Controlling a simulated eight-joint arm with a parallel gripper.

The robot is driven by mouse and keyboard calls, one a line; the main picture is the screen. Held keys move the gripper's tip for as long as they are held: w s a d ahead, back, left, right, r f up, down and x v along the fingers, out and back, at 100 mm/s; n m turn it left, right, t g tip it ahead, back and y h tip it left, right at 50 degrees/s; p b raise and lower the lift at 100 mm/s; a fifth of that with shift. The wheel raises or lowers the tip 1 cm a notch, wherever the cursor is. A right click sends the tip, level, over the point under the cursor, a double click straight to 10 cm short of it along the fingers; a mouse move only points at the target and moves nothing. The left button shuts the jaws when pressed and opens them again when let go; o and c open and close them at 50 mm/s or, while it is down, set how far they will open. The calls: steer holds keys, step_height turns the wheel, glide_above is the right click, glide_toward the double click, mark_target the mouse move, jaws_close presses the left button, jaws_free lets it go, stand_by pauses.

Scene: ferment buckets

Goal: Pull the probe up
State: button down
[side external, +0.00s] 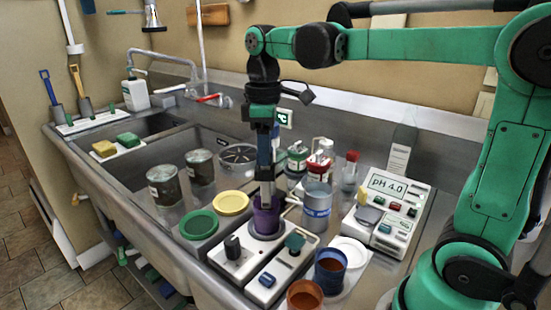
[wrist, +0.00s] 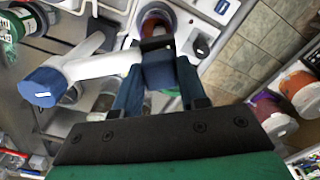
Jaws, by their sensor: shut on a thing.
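My gripper (side external: 266,178) points straight down over a purple cup (side external: 266,220) in the side view. In the wrist view its two blue fingers (wrist: 158,88) are shut on a dark blue block, which appears to be the top of the probe (wrist: 157,72). Below the fingers a pale shaft goes down towards the purple cup. The cup's rim (wrist: 156,18) shows beyond the block in the wrist view. The probe's lower end is hidden, so I cannot tell whether it is inside the cup. The pH meter (side external: 388,212) reads 4.0 at the right.
A grey container with a blue band (side external: 317,205) stands close right of my gripper. A blue cup (side external: 330,270) and an orange-brown cup (side external: 304,295) are in front. Green (side external: 199,224) and yellow (side external: 231,203) discs lie left. The sink (side external: 150,130) is behind left.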

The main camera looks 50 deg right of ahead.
steer(key=shift+r, duration=2.8)
steer(key=shift+c, duration=2.4)
jaws_free()
steer(key=shift+r, duration=2.8)
